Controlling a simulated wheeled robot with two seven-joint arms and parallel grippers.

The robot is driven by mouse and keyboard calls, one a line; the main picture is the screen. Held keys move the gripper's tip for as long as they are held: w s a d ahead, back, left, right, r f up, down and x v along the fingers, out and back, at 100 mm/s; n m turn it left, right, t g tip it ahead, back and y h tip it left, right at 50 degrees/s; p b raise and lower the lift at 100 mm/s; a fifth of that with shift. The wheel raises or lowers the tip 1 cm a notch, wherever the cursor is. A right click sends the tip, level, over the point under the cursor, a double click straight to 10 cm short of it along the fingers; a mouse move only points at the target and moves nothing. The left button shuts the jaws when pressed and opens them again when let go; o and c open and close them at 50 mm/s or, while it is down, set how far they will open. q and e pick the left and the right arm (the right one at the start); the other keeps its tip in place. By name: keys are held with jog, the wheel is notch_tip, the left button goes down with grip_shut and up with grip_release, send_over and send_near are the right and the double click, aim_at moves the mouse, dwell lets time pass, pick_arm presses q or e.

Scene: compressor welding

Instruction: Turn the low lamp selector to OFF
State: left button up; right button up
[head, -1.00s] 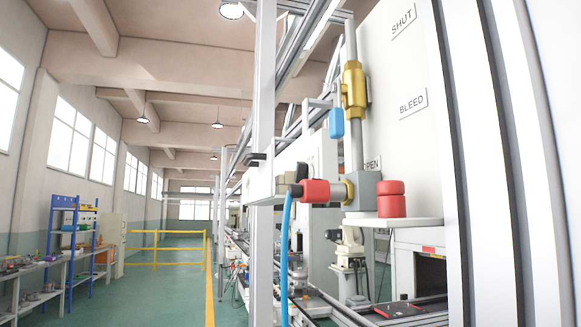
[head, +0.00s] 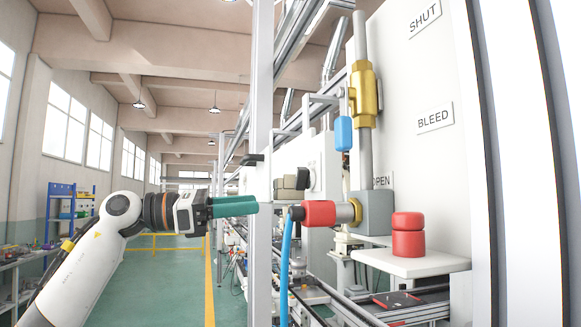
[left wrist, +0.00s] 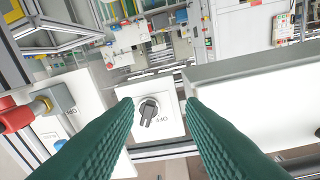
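The lamp selector (left wrist: 149,110) is a dark grey knob on a white plate with small lettering, in the left wrist view. It appears between and beyond the two green fingers of my left gripper (left wrist: 158,103), which are apart with nothing held. In the head view my left gripper (head: 256,205) comes in from the left, its fingers pointing right toward the white panel by the post. A dark knob (head: 307,178) shows on that panel, but I cannot tell whether it is the same selector. My right gripper is not in view.
A red fitting (head: 320,213) with a blue hose (head: 286,265) stands just right of the fingertips. A grey upright post (head: 262,110) is close to them. Red stacked discs (head: 407,240) sit on a white shelf at right.

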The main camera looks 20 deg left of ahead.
aim_at(296, 177)
pick_arm(q)
jog(key=s+a+r+m+y, duration=0.1)
jog(key=s+r+m, duration=0.1)
jog(key=s+r, duration=0.3)
jog(key=p+x, duration=0.3)
jog(key=x, duration=0.7)
jog(key=shift+w+d, duration=0.2)
jog(key=shift+w, duration=0.1)
jog(key=shift+w+d+f+p, duration=0.15)
jog(key=shift+w+d+p, duration=0.15)
jog(key=shift+d+p, duration=0.1)
jog(key=c, duration=0.7)
